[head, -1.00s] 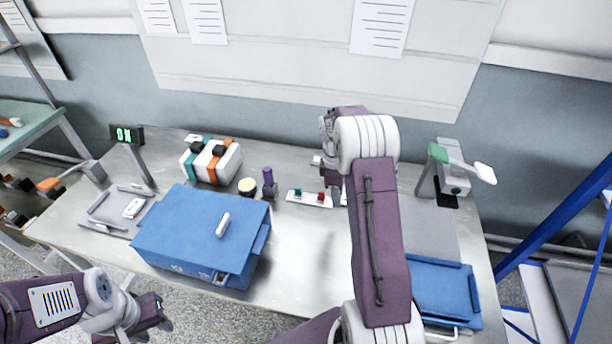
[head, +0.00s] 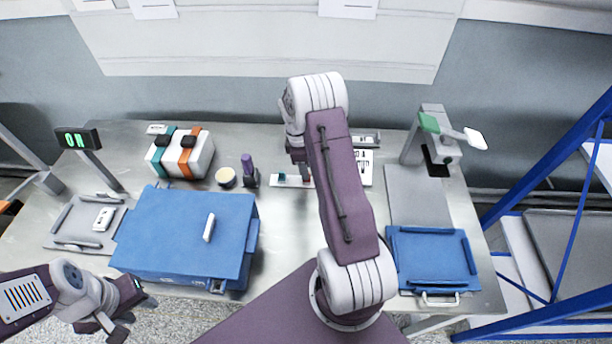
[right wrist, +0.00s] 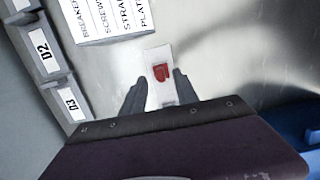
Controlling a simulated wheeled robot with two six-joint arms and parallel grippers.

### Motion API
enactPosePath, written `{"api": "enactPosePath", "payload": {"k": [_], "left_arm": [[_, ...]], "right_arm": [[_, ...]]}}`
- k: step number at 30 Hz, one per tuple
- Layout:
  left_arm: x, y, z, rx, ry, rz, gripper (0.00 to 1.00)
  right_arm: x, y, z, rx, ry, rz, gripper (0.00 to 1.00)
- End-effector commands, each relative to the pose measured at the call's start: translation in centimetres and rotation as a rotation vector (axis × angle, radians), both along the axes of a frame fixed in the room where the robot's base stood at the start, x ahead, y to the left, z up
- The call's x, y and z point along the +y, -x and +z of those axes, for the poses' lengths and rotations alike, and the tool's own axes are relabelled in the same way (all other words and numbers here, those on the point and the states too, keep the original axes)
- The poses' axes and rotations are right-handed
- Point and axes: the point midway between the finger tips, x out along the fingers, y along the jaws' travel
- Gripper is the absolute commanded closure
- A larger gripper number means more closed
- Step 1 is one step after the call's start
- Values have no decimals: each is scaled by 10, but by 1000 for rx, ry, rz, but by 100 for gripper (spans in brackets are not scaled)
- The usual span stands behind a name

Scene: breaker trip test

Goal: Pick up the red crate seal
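In the right wrist view, the red crate seal (right wrist: 161,73) lies on a white holder strip (right wrist: 154,53). My right gripper (right wrist: 160,90) is open, with one finger on each side of the strip's near end. I cannot tell whether the fingers touch anything. In the head view, the white strip (head: 291,182) shows with a teal piece (head: 281,177) on it. There, my right gripper (head: 304,172) points down over the strip's right part and largely hides the red seal. My left gripper (head: 136,314) is open and empty in front of the table, at lower left.
A blue crate (head: 180,235) stands left of centre. A purple-handled tool (head: 248,172) and a round cup (head: 226,177) stand left of the strip. Labelled bins (right wrist: 45,55) and a printed card (right wrist: 105,18) are near the right gripper. A blue tray (head: 432,250) lies at right.

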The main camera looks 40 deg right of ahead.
Motion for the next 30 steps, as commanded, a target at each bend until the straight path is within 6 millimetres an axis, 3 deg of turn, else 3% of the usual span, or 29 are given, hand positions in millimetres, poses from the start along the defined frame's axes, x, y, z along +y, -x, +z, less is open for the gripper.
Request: {"api": "enactPosePath", "payload": {"k": [4,11,12,16,26,30], "left_arm": [[0,0,3,0,0,0,64],[0,0,3,0,0,0,64],[0,0,3,0,0,0,64],[0,0,2,0,0,0,64],[0,0,2,0,0,0,64],[0,0,1,0,0,0,64]], "right_arm": [[-1,3,-21,1,-1,-1,64],[-1,2,-25,-1,0,-1,64],[-1,2,-25,-1,0,-1,66],[-1,2,-25,-1,0,-1,100],[-1,2,-24,-1,0,-1,100],[-2,1,-15,-3,1,-1,100]]}}
